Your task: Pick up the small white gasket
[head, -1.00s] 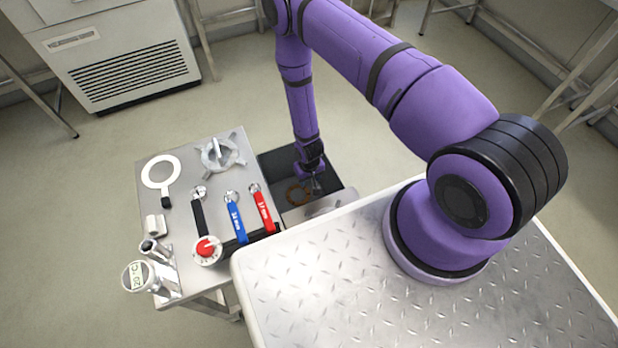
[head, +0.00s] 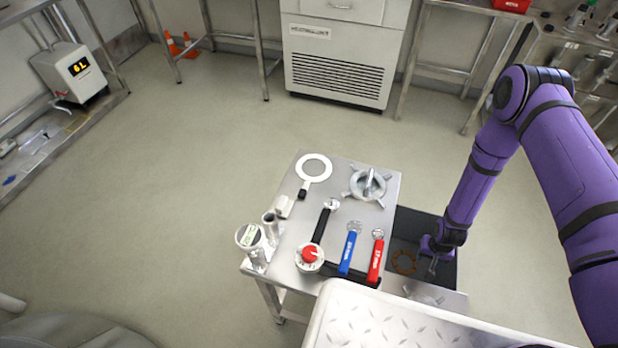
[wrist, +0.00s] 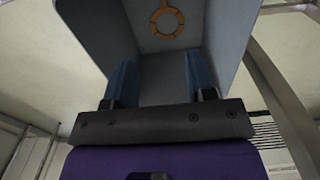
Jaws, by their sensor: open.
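I cannot make out a small white gasket for certain in either view. An orange-brown ring (head: 404,262) lies in a dark grey bin (head: 448,226) beside the cart; it also shows in the wrist view (wrist: 167,21). My gripper (head: 433,265) is at the bin, right of the ring in the head view. In the wrist view my gripper (wrist: 155,82) has its two blue fingers wide apart, nothing between them, with the bin's inside beyond.
A metal cart (head: 290,240) carries a white-rimmed round magnifier-like tool (head: 316,158), a metal handwheel (head: 371,184), black, blue (head: 348,253) and red (head: 376,257) handled tools, a red-knobbed dial (head: 309,257) and a small white block (head: 284,206). Floor left is open.

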